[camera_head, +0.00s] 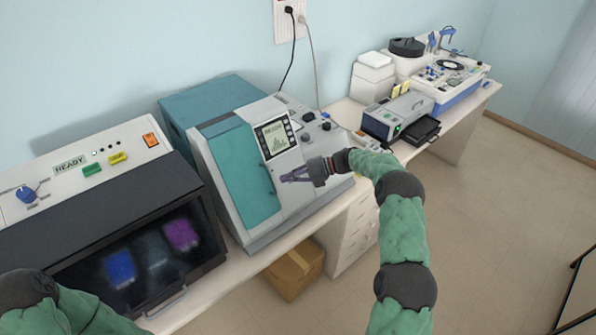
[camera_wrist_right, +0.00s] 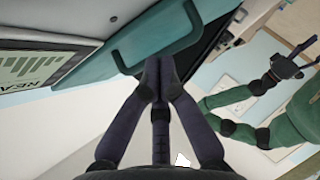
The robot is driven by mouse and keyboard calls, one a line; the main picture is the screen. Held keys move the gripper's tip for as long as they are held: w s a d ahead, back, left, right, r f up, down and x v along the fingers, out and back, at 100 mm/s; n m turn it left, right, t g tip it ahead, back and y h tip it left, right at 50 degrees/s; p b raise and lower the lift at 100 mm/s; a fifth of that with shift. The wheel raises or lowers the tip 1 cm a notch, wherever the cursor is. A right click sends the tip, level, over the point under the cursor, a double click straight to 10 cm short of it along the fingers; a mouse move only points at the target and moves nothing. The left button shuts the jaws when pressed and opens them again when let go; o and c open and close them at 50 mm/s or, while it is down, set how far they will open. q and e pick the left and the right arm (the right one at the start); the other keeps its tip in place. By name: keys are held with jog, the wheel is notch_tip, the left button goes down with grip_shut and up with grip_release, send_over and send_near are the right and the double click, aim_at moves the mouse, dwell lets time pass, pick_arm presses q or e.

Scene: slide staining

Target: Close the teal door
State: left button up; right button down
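The teal door (camera_head: 245,177) is on the front of the grey and teal machine with a small screen. My right gripper (camera_head: 284,178) is at the door's right edge, by the handle. In the right wrist view its fingers (camera_wrist_right: 158,66) are together at the handle, with no handle bar clearly between them. My left gripper (camera_wrist_right: 302,54) shows in that view, fingers apart and empty, away from the door.
A dark-fronted stainer (camera_head: 140,245) stands left of the machine (camera_head: 290,205). A small grey device (camera_head: 395,115) and white equipment stand farther right on the bench. A cardboard box (camera_head: 293,270) is on the floor below.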

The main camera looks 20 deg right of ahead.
pick_arm(q)
jog(key=shift+s+d+f+b, duration=0.1)
jog(key=shift+s+f+b, duration=0.15)
jog(key=shift+f+b, duration=0.45)
pick_arm(e)
jog(key=w+d, duration=0.3)
jog(key=d, duration=0.2)
jog(key=shift+w+d+f, duration=0.15)
jog(key=shift+f, duration=0.3)
